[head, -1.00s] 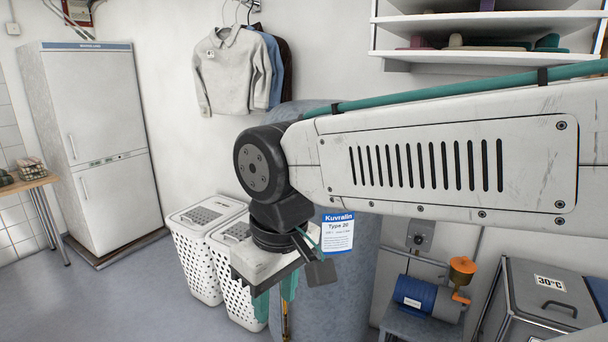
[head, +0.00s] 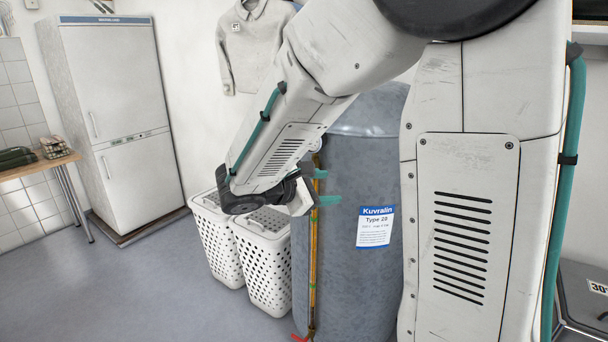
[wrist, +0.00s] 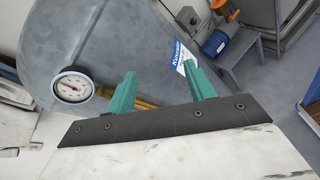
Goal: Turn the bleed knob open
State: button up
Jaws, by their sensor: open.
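The grey tank (head: 350,200) with a Kuvralin label (head: 374,227) stands in the middle of the head view. An orange-yellow pipe (head: 314,260) runs down its left side to a small red part (head: 300,337) at the bottom edge. My gripper (head: 326,187) is beside the tank's upper left, with its green fingers apart. In the wrist view my gripper (wrist: 160,72) is open, and the tank (wrist: 110,30) lies beyond the fingers. Part of the yellow pipe (wrist: 147,103) shows between them. I cannot make out a bleed knob for certain.
A round dial gauge (wrist: 72,86) is left of the fingers in the wrist view. Two white laundry baskets (head: 262,262) stand left of the tank, with a fridge (head: 115,120) behind. A blue pump (wrist: 216,42) sits beyond the tank. Floor at front left is clear.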

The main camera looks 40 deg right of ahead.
jog(key=w+a+f+n+t+h, duration=0.25)
jog(key=w+n+t, duration=0.4)
jog(key=w, duration=0.45)
jog(key=shift+g, duration=0.45)
jog(key=x, duration=0.7)
jog(key=shift+f, duration=0.25)
jog(key=c, duration=1)
